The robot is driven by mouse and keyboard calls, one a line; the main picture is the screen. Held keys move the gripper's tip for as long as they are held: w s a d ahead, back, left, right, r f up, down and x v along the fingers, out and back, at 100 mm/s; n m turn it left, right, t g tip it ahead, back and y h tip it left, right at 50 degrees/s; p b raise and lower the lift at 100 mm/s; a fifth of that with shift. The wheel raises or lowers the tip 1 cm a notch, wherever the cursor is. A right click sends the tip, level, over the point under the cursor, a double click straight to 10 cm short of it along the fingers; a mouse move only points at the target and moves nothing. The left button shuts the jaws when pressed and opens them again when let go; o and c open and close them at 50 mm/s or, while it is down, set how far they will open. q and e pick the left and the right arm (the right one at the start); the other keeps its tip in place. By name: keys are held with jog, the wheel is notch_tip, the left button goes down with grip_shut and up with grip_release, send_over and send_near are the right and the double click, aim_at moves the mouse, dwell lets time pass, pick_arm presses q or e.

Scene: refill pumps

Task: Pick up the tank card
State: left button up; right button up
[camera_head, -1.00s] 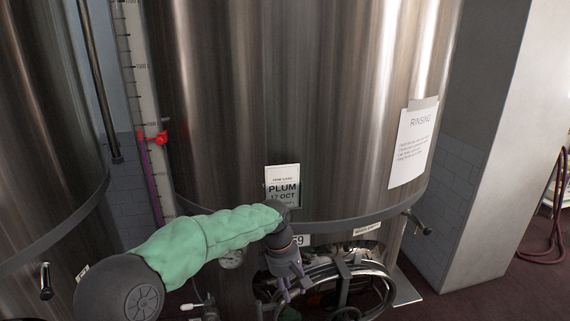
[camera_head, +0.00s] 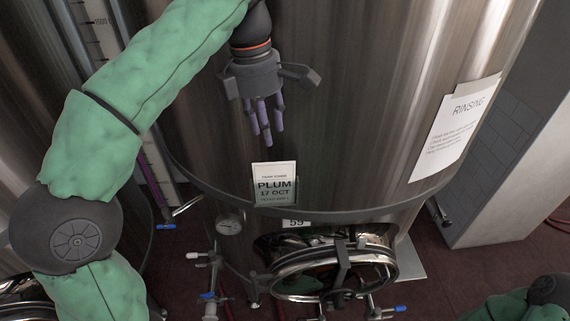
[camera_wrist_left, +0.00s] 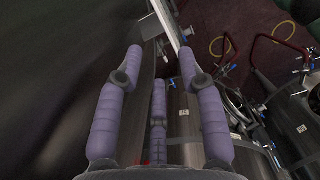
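The tank card (camera_head: 274,184), a pale card reading "PLUM 17 OCT", stands upright against the steel tank (camera_head: 370,90) in the head view, just above the tank's lower rim band. My left gripper (camera_head: 262,132) hangs above the card with its purple fingers pointing down, in front of the tank wall. It is apart from the card and holds nothing. In the left wrist view its fingers (camera_wrist_left: 161,60) are spread apart with empty space between them. I cannot make out the card in that view. My right gripper is out of frame.
A "RINSING" sheet (camera_head: 455,128) is on the tank at the right. Below the card are a number plate (camera_head: 296,223), a round hatch (camera_head: 335,276) and a gauge (camera_head: 229,225). Blue-handled valves (camera_head: 167,226) stick out low. A grey pillar (camera_head: 520,180) stands at right.

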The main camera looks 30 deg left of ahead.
aim_at(274, 168)
pick_arm(q)
jog(key=f, duration=0.5)
jog(key=shift+d+f+b, duration=0.25)
jog(key=shift+d+b, duration=0.05)
jog(key=shift+b, duration=0.1)
jog(key=f, duration=0.3)
jog(key=shift+s+d+f, duration=0.15)
jog(key=shift+s+d, duration=0.05)
jog(key=shift+d, duration=0.05)
jog(key=shift+w+d+f, duration=0.1)
jog(key=shift+w+f, duration=0.05)
jog(key=shift+f, duration=0.6)
jog(key=shift+f, duration=0.2)
jog(key=shift+c, duration=0.3)
grip_shut()
